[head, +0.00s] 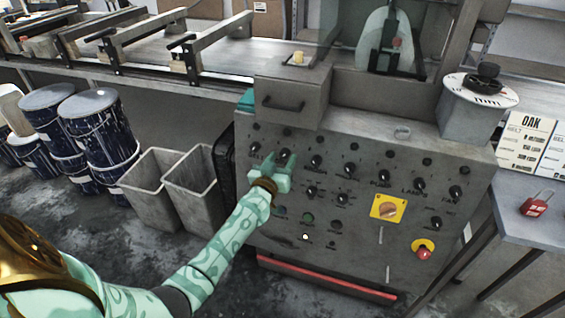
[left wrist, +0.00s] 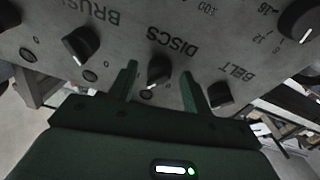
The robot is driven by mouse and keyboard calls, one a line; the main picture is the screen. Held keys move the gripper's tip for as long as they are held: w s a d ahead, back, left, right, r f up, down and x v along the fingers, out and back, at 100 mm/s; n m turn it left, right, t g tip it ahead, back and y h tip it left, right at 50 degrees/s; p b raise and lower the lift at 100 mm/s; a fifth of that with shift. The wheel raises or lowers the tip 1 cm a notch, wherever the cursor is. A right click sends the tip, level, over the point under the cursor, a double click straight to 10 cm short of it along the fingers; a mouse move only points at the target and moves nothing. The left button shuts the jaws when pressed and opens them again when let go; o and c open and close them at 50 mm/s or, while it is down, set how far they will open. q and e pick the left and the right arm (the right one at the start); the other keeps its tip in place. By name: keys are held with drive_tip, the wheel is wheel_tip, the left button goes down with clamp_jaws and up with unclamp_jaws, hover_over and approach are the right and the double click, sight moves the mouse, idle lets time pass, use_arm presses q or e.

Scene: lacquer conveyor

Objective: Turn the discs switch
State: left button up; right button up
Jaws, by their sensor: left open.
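The discs switch (head: 284,155) is a black rotary knob on the grey control panel (head: 355,240), in the upper knob row. In the left wrist view the discs switch (left wrist: 159,71) appears beside an upside-down "DISCS" label, with a white pointer mark. My left gripper (head: 274,164) reaches the panel from the left, its mint fingers at the switch. In the left wrist view the gripper's (left wrist: 159,76) fingers are open, one on each side of the knob, with visible gaps. I cannot tell its exact depth over the knob. My right gripper is not in view.
The belt knob (left wrist: 219,94) and brush knob (left wrist: 80,44) flank the switch closely. A yellow-plated rotary switch (head: 388,208) and red emergency button (head: 424,250) sit lower right. Grey bins (head: 152,190) and paint drums (head: 100,125) stand left of the panel.

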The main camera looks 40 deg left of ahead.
use_arm(q)
drive_tip(key=c, duration=1)
drive_tip(key=shift+o, duration=0.2)
drive_tip(key=shift+n, duration=0.4)
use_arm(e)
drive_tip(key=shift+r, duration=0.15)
use_arm(q)
drive_tip(key=n+p, duration=0.1)
drive_tip(key=n, duration=0.2)
drive_tip(key=n+y+p, duration=0.1)
drive_tip(key=n, duration=0.2)
drive_tip(key=shift+w+d+r+g+y+p, duration=0.1)
drive_tip(key=shift+d+r+g+y+p, duration=0.1)
drive_tip(key=shift+g+y+p, duration=0.15)
drive_tip(key=n+p, duration=0.1)
drive_tip(key=n, duration=0.2)
drive_tip(key=n+g+y+p, duration=0.1)
drive_tip(key=n, duration=0.2)
drive_tip(key=shift+d+f+n, duration=0.1)
drive_tip(key=shift+n, duration=0.3)
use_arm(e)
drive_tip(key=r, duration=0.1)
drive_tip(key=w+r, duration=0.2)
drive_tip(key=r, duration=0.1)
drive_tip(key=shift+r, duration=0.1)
use_arm(q)
drive_tip(key=o, duration=1)
drive_tip(key=shift+c, duration=0.2)
